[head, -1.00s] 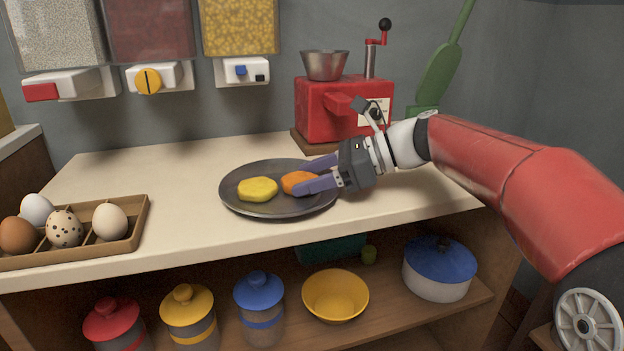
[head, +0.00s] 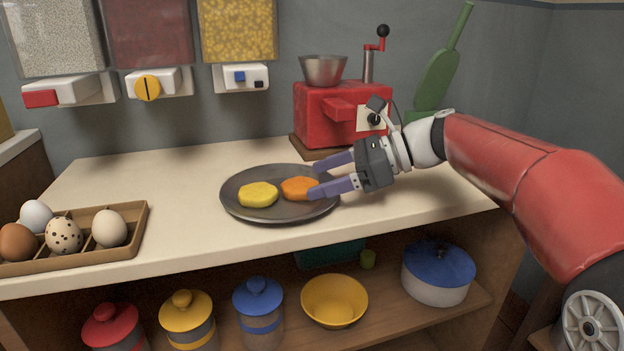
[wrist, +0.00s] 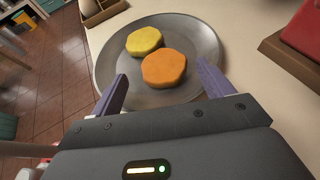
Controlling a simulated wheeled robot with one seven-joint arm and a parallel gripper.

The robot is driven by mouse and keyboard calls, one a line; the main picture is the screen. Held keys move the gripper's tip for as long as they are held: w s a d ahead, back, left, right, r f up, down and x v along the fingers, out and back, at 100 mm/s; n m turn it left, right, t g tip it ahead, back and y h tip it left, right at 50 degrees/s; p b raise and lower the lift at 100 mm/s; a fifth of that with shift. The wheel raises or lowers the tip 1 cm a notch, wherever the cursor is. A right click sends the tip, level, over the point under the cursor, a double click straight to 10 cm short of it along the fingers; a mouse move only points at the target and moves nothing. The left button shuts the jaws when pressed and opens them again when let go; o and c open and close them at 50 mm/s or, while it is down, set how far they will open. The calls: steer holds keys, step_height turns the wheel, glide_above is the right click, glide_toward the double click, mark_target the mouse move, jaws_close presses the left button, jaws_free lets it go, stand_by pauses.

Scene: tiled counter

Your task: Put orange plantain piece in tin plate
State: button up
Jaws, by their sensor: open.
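The orange plantain piece (head: 299,188) lies flat in the dark grey tin plate (head: 281,212) on the counter, to the right of a yellow piece (head: 258,195). In the wrist view the orange piece (wrist: 164,68) lies on the plate (wrist: 200,45), close to the yellow piece (wrist: 144,41). My gripper (head: 333,173) is open and empty at the plate's right edge. The gripper (wrist: 160,90) shows spread fingers in the wrist view.
An egg tray (head: 128,246) with several eggs is on the counter's left. A red grinder (head: 325,113) stands on a wooden base at the back right. Dispensers (head: 240,77) hang on the wall. Jars, a yellow bowl (head: 335,298) and a blue-lidded pot (head: 438,270) sit on the shelf below.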

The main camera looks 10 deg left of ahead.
steer(key=p+v, duration=0.1)
steer(key=v, duration=0.8)
steer(key=shift+w, duration=0.1)
